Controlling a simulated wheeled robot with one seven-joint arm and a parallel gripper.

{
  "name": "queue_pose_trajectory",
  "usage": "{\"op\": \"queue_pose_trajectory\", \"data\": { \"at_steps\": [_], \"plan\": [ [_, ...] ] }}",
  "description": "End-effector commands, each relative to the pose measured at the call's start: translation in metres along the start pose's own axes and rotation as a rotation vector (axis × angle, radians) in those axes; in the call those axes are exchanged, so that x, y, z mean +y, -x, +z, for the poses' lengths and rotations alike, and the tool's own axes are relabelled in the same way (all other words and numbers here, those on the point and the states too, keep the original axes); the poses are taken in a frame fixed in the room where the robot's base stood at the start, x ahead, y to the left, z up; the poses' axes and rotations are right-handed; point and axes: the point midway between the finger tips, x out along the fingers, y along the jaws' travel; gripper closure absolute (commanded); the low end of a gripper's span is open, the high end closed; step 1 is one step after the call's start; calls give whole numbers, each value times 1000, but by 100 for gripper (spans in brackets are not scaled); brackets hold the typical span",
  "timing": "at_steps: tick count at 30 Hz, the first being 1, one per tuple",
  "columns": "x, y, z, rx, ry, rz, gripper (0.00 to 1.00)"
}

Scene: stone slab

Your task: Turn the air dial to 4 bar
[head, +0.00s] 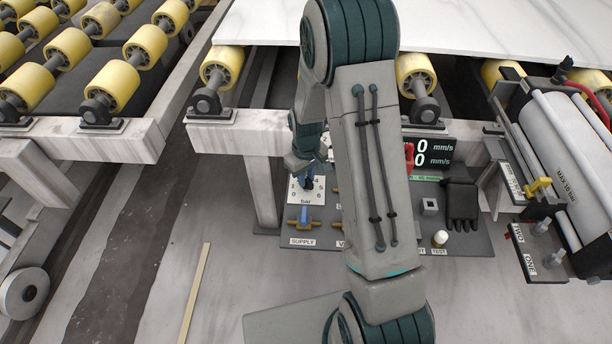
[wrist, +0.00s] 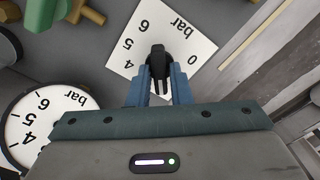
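The air dial is a black knob (wrist: 159,62) on a white square plate (wrist: 203,45) marked bar, which appears upside down in the wrist view. Its 0 is at right, with 4, 5 and 6 at left. My gripper (wrist: 160,80) has its two blue fingers on opposite sides of the knob, apparently touching it. Which number the knob points at is unclear. In the head view my gripper (head: 307,182) is over the plate (head: 309,198), and my arm covers part of the panel.
A round gauge (wrist: 40,120) marked bar lies left of the plate in the wrist view. A blue-handled supply valve (head: 304,217) sits just below the plate in the head view. A speed display (head: 432,152), a black glove (head: 462,203) and a white knob (head: 440,237) are to the right.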

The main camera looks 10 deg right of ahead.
Motion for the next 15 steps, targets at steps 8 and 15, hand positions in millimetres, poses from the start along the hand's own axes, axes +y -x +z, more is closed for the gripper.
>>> {"op": "queue_pose_trajectory", "data": {
  "at_steps": [8, 15],
  "plan": [
    [0, 0, 0, 0, -2, 0, 100],
    [0, 0, 0, 0, -58, 1, 100]
  ]
}}
